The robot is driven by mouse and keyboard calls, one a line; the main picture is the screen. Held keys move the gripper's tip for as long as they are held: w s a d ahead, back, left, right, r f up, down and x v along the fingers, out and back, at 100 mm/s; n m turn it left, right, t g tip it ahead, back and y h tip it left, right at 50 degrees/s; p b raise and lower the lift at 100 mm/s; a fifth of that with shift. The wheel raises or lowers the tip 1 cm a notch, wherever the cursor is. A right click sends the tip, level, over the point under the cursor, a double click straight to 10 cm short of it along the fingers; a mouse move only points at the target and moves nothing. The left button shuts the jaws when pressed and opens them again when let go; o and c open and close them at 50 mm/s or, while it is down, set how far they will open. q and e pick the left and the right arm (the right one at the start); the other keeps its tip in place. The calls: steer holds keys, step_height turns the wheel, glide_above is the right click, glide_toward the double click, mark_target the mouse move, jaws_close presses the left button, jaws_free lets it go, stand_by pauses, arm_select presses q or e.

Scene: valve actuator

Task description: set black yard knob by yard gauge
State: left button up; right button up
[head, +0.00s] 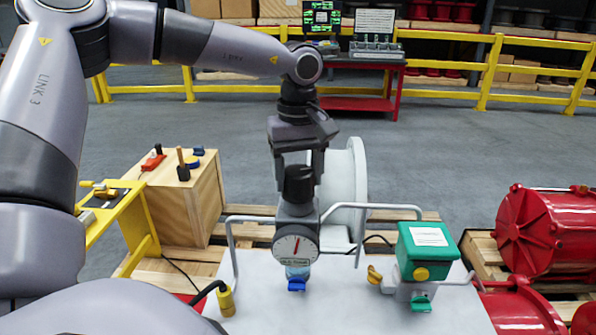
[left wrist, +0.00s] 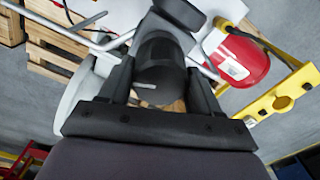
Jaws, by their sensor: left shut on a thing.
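The black yard knob (head: 298,184) sits upright on top of a grey body, directly above the round yard gauge (head: 296,246). The gauge has a white face with a red needle pointing nearly straight up; its lettering is too small to read. My left gripper (head: 299,178) comes down from above and is shut on the knob, one finger on each side. In the left wrist view the knob (left wrist: 160,62) fills the space between the fingers, with a short white mark on its top. My right gripper is not in view.
Grey pipe rails (head: 375,207) flank the knob. A white spool (head: 346,188) stands behind it. A wooden box (head: 189,200) is at the left, red drums (head: 545,230) at the right.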

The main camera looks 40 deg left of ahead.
mark_target(298, 170)
arm_select(q)
steer(key=shift+r+m, duration=0.1)
steer(key=shift+m, duration=0.5)
steer(key=o, duration=1)
steer(key=shift+r, duration=3.55)
